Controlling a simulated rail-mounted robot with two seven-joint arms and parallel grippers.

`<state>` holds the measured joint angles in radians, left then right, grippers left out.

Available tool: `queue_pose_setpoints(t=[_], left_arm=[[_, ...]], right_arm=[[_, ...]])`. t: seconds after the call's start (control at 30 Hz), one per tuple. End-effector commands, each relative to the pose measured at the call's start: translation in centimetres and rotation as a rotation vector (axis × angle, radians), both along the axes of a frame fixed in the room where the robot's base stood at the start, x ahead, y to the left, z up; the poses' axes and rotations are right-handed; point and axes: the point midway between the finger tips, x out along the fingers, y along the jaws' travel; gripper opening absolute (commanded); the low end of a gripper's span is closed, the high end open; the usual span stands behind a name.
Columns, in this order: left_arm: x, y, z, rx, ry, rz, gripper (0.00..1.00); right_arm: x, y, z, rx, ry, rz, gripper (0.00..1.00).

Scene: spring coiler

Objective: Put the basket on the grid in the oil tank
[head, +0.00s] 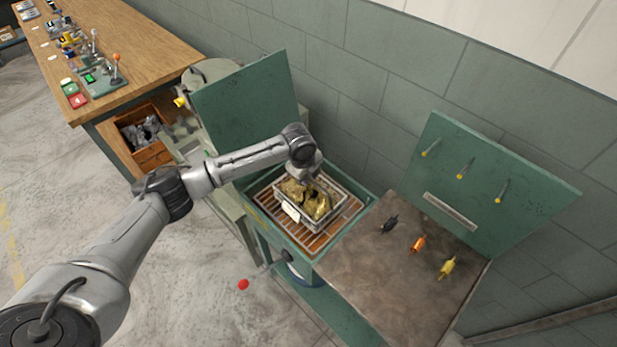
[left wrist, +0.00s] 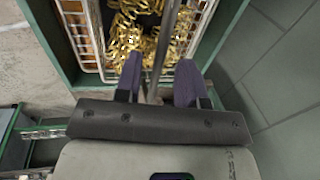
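The basket (head: 335,212), a pale wire-sided box full of gold-coloured coiled springs, is inside the green oil tank (head: 362,197). It appears to rest on the reddish-brown slatted grid (head: 318,241), which shows around it. A white tag hangs on its near side. My left gripper (head: 312,182) is above the basket; its fingers are hard to make out in the head view. In the left wrist view the fingers (left wrist: 160,84) are apart, with the basket's thin grey handle (left wrist: 165,45) between them and visible gaps on both sides. My right gripper is not in view.
The tank's green lid (head: 250,98) stands raised behind it. To the right is a brown worktop (head: 395,275) with black, orange and yellow tools and a pegged green backboard (head: 480,180). A red-knobbed lever (head: 244,284) projects at the front. A wooden workbench (head: 130,50) is at upper left.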

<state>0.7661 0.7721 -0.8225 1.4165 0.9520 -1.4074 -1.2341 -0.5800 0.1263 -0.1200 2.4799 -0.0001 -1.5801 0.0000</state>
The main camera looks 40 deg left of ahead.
Motion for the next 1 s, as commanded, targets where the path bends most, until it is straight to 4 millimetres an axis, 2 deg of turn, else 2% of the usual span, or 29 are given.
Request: queue_pose_setpoints(t=[0.03, 0.3, 0.6, 0.87, 0.97, 1.0], left_arm=[[-0.2, 0.1, 1.2, 0.001, -0.002, -0.001, 0.36], [-1.1, 0.1, 6.1, 0.000, -0.002, 0.000, 0.36], [-1.8, 0.2, 9.3, 0.000, 0.000, 0.000, 0.36], [-2.0, -0.1, 9.6, -0.002, 0.001, 0.002, 0.36], [-2.8, -1.6, 8.1, -0.011, 0.006, 0.006, 0.36], [-3.3, -2.7, 7.0, -0.019, 0.008, 0.012, 0.36]], right_arm=[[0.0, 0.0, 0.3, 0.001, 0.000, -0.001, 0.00], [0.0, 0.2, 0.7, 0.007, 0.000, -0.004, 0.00], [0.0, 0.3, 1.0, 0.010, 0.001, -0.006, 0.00], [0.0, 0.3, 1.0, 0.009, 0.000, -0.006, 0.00], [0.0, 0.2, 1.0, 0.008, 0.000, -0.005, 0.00], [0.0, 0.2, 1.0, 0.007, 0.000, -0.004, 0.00]])
